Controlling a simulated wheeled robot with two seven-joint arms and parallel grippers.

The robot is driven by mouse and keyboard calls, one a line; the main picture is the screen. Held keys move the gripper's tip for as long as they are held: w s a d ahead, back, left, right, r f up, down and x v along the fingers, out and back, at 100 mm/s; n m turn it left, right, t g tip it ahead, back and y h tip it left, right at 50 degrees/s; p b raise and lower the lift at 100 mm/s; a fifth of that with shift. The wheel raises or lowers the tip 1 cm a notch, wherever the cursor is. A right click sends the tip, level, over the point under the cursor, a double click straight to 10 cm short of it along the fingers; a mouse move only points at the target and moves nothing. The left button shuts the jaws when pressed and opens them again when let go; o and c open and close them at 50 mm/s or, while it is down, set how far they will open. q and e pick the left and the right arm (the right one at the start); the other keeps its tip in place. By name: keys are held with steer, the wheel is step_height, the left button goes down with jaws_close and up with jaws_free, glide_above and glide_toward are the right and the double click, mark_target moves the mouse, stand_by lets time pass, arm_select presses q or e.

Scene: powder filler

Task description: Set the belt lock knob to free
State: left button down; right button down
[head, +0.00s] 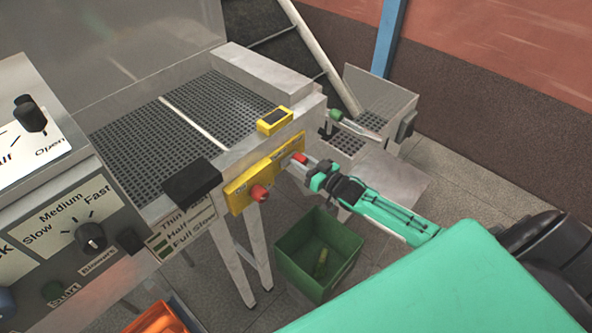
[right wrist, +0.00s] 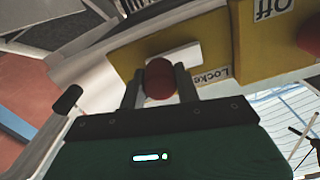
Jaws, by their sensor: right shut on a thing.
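The belt lock knob is a red ball-shaped knob (head: 299,158) on the right part of the yellow panel (head: 238,196) at the conveyor's end. In the right wrist view the red knob (right wrist: 160,76) sits between both fingers of my right gripper (right wrist: 158,86), which is shut on it. A white label reading "Locke…" is beside it, its end cut off from sight. In the head view my right gripper (head: 307,164) reaches the knob from the right. My left gripper is not in view.
A second red knob (head: 259,193) is on the same panel to the left, near an "Off" label in the wrist view. A green bin (head: 290,272) stands on the floor below. A metal chute (head: 385,120) is behind my gripper. A control box (head: 60,225) is at left.

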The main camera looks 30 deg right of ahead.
steer(key=shift+w+d, duration=0.15)
steer(key=shift+d, duration=0.2)
steer(key=shift+r, duration=0.1)
steer(key=c, duration=1.5)
jaws_free()
steer(key=o, duration=0.5)
steer(key=shift+d, duration=0.1)
steer(key=shift+s+f, duration=0.2)
steer(key=shift+s, duration=0.4)
steer(key=shift+b+v, duration=1.9)
steer(key=shift+v, duration=4.45)
